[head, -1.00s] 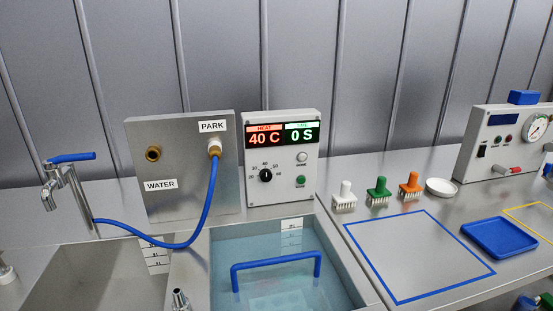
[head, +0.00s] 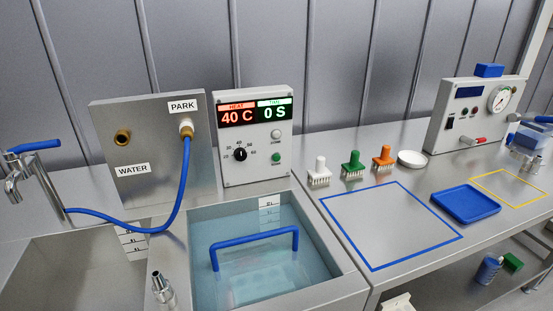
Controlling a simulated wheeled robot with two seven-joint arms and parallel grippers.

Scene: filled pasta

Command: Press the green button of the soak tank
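The soak tank's control box (head: 253,172) stands upright behind the tank. Its green button (head: 276,158) is at the lower right of its face, below a pale round button (head: 276,134). A black dial (head: 239,154) is to the left of the green button. The display (head: 252,112) reads 40 C in red and 0 S in green. The soak tank (head: 340,263) holds clear bluish water, with a blue handle (head: 255,236) across it. Neither of my grippers is in view, and nothing covers the green button.
A steel panel (head: 150,190) with a blue hose (head: 172,205) stands left of the control box. A tap (head: 25,170) is at far left; a metal nozzle (head: 160,288) is in front. Brushes (head: 353,165) and a blue tray (head: 465,205) lie right. The blue-outlined area (head: 385,225) is clear.

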